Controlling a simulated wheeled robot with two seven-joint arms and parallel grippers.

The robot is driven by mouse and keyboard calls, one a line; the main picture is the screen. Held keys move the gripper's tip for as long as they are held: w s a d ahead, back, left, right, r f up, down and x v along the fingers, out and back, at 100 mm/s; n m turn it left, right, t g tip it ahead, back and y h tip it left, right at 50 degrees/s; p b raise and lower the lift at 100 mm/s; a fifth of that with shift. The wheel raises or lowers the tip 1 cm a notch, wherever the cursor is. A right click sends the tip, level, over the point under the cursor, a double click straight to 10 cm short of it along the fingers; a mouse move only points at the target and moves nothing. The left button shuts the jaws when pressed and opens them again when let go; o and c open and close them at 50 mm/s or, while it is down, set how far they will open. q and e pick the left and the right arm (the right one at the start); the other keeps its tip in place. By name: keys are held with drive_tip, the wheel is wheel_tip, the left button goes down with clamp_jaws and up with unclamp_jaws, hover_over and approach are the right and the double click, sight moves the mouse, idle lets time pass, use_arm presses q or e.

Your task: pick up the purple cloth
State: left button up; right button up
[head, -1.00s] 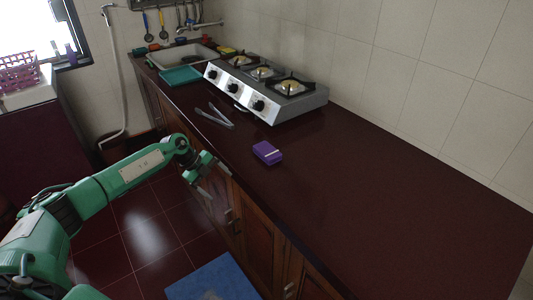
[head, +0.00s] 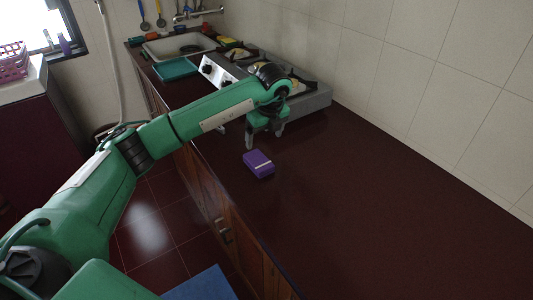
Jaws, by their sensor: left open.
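The purple cloth (head: 258,164) is a small folded block with a pale band across its top. It lies on the dark red counter (head: 350,205), near the front edge. My left gripper (head: 264,142) is open and points down, just behind the cloth in the picture. Its fingers look empty, and I cannot tell their exact height above the counter. My right gripper is not in view.
The gas stove (head: 314,98) stands behind the gripper, partly hidden by my left arm. A sink (head: 180,45) and a teal tray (head: 175,68) are farther back. The tiled wall (head: 430,100) bounds the right side. The counter right of the cloth is clear.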

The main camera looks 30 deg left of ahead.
use_arm(q)
drive_tip(key=p, duration=0.1)
approach(259, 160)
drive_tip(key=shift+w+d+f+y, duration=0.15)
drive_tip(key=shift+w+f+y, duration=0.05)
drive_tip(key=shift+f+y, duration=0.25)
drive_tip(key=x, duration=0.2)
drive_tip(key=shift+w+f+p, duration=0.25)
drive_tip(key=shift+f+p, duration=0.05)
drive_tip(key=shift+f, duration=0.25)
drive_tip(key=shift+s+a+f+p, duration=0.15)
drive_tip(key=shift+a+f+p, duration=0.1)
drive_tip(key=shift+f+p, duration=0.35)
drive_tip(key=p+x, duration=0.1)
drive_tip(key=x, duration=0.2)
drive_tip(key=shift+a+f, duration=0.1)
drive_tip(key=shift+f, duration=0.45)
drive_tip(key=shift+c, duration=0.9)
drive_tip(key=c, duration=0.8)
drive_tip(key=shift+c, duration=0.5)
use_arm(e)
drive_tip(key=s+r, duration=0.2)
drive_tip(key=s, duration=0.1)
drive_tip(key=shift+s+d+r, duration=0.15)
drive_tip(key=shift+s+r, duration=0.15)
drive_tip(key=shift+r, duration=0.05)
